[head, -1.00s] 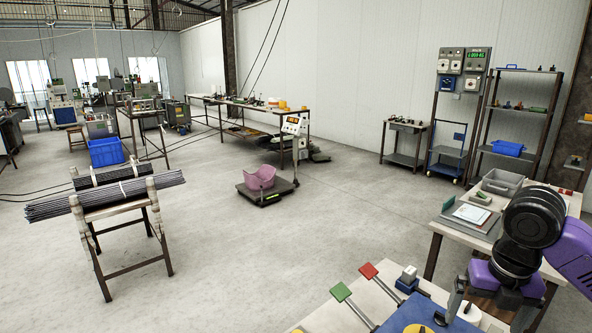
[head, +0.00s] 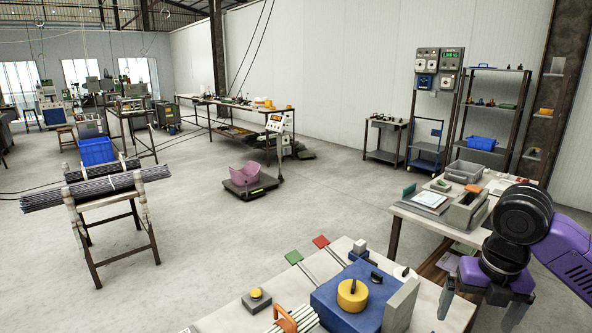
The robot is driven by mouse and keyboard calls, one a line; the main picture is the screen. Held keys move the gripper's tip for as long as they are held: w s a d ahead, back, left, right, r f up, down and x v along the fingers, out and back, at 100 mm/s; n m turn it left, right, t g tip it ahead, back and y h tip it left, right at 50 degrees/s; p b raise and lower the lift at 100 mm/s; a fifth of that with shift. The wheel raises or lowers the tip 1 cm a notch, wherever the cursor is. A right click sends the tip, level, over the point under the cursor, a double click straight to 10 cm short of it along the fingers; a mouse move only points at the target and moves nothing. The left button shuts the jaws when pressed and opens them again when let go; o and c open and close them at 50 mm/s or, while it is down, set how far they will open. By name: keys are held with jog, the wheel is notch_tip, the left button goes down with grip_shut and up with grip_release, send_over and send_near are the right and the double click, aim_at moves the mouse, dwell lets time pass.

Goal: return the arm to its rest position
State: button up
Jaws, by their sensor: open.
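My purple and black arm (head: 570,258) comes in from the right edge in the head view. My gripper (head: 476,318) hangs from it, pointing down, at the lower right, with its two grey fingers apart. It holds nothing that I can see. It is beside the right end of the near white table (head: 236,318), apart from the blue block with the yellow knob (head: 352,293). The fingertips lie close to the lower picture edge.
The back table (head: 411,213) at right bears a grey tray and a grey box. A rod rack (head: 117,200) stands at left. A platform scale with a pink pan (head: 250,176) is on the floor.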

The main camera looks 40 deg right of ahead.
jog(key=w+r+m+t+h, duration=0.1)
jog(key=w+r+m+t, duration=0.3)
jog(key=w, duration=0.4)
jog(key=w+r+m+t, duration=0.4)
jog(key=w+t, duration=0.1)
jog(key=w, duration=0.3)
jog(key=w+a+r+m+t+b, duration=0.2)
jog(key=w+a+r+m+t, duration=0.6)
jog(key=r, duration=0.3)
jog(key=s+a+f+m+g+b, duration=0.1)
jog(key=s+a+f+m+b, duration=0.1)
jog(key=s+a+f, duration=0.7)
jog(key=s+a+f+m+g+y+b, duration=0.1)
jog(key=s+a+f+m+b, duration=0.2)
jog(key=s+a+f, duration=0.6)
jog(key=s+a+f+m+g+y+b, duration=0.1)
jog(key=s+a+f+m+b, duration=0.2)
jog(key=s+a+f, duration=0.6)
jog(key=s+f, duration=0.7)
jog(key=f, duration=0.1)
jog(key=shift+s+f+m, duration=0.25)
jog(key=shift+f+m, duration=0.15)
